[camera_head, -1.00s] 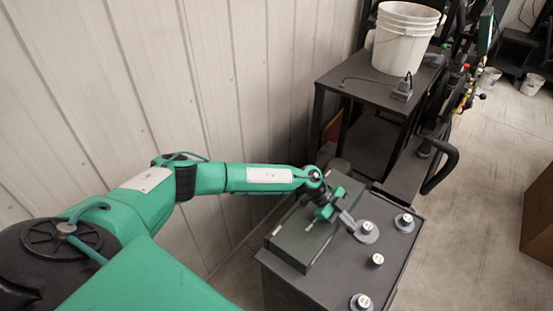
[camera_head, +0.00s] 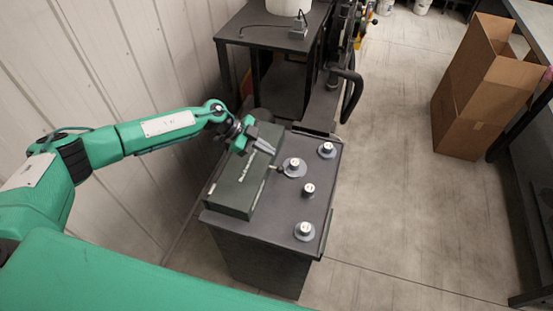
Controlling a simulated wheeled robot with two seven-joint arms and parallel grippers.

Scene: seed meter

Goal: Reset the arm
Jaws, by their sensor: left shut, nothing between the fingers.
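My left arm is green and comes in from the left, stretched out towards the dark cabinet (camera_head: 262,226). My left gripper (camera_head: 268,149) is over the dark green box (camera_head: 236,184) that lies along the left side of the cabinet top. Its fingers are shut with nothing between them and point right, towards a round weight (camera_head: 294,167). I cannot tell whether they touch the box. My right gripper is out of the picture.
Several more round weights stand on the cabinet top, one at the back (camera_head: 326,150) and one at the front (camera_head: 304,231). A black table (camera_head: 270,38) holds a white bucket (camera_head: 290,5). A cardboard box (camera_head: 480,95) stands at right. The floor (camera_head: 390,200) between is clear.

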